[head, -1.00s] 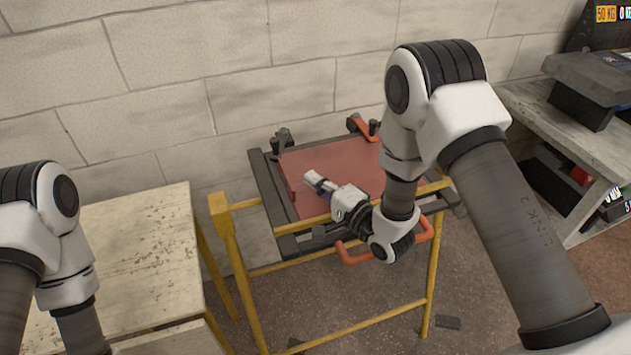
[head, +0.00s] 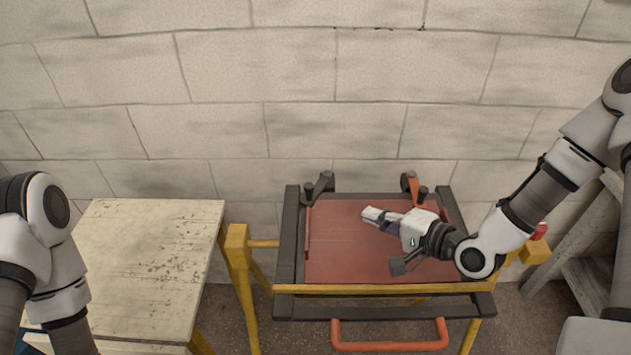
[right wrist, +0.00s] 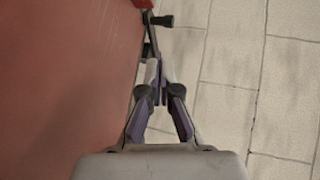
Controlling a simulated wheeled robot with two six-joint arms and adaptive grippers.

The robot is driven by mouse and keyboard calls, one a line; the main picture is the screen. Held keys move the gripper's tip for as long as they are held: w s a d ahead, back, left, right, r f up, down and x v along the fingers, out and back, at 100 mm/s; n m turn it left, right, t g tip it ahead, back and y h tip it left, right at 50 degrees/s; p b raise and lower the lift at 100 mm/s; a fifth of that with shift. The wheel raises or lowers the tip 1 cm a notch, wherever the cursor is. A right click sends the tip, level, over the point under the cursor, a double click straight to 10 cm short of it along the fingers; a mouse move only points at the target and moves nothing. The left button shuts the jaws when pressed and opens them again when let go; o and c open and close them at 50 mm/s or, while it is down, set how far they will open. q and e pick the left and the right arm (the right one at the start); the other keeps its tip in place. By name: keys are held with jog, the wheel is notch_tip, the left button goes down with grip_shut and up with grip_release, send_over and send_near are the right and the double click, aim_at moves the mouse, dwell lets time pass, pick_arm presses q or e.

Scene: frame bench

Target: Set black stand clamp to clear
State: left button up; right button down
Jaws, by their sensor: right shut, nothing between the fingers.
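A black clamp (head: 320,187) stands at the back left corner of a dark frame (head: 291,235) around a reddish-brown panel (head: 340,245). A clamp with an orange lever (head: 410,183) and a dark knob is at the back right. My right gripper (head: 366,212) is shut and empty over the middle of the panel, pointing left, apart from both back clamps in the head view. In the right wrist view its closed fingers (right wrist: 153,70) point up along the panel's edge. A dark knobbed part (right wrist: 160,20) shows beyond them; I cannot tell which clamp it belongs to. My left gripper is out of view.
The frame rests on a yellow stand (head: 239,275) with an orange handle (head: 390,345) in front. A block wall (head: 300,130) stands close behind. A worn pale table (head: 150,250) is at left. A small dark block (head: 405,264) is by my right gripper.

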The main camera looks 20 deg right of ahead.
aim_at(312, 191)
jog(key=shift+a+r, duration=0.1)
jog(key=shift+a, duration=0.4)
jog(key=shift+w+d+f, duration=0.15)
jog(key=shift+w+f, duration=0.15)
jog(key=shift+w, duration=0.05)
jog(key=x, duration=0.4)
jog(key=p+x, duration=0.1)
jog(key=x, duration=0.3)
jog(key=r+p+x, duration=0.1)
jog(key=x, duration=0.4)
jog(key=shift+w+r, duration=0.1)
jog(key=shift+w, duration=0.1)
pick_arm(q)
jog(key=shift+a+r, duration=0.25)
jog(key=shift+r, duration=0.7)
